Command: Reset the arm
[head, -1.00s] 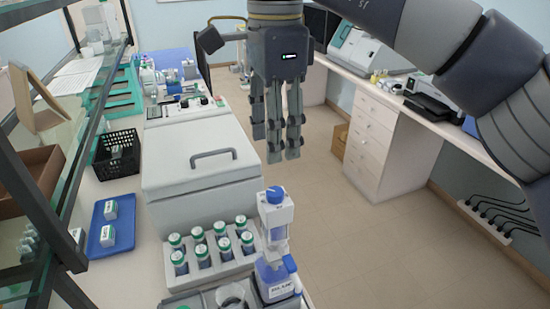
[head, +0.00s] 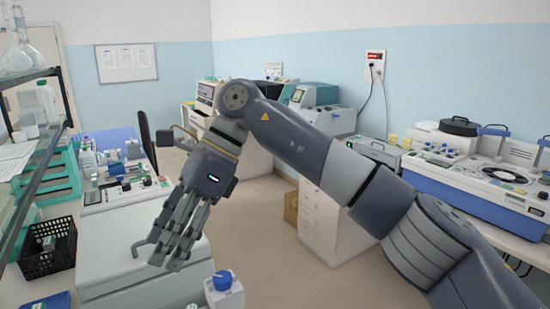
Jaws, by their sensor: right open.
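My right arm comes in from the lower right and bends at the elbow in the middle of the head view. My right gripper (head: 172,256) hangs at its end, pointing down and left, with its fingers open and empty. In the picture it overlaps the white lidded machine (head: 115,262) on the left bench; I cannot tell how far above it the fingers are. My left gripper is not in view.
A black basket (head: 48,250) and a blue tray (head: 45,303) are at left. A white drawer cabinet (head: 325,225) and large blue-white machine (head: 478,190) are at right. Floor between benches is clear.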

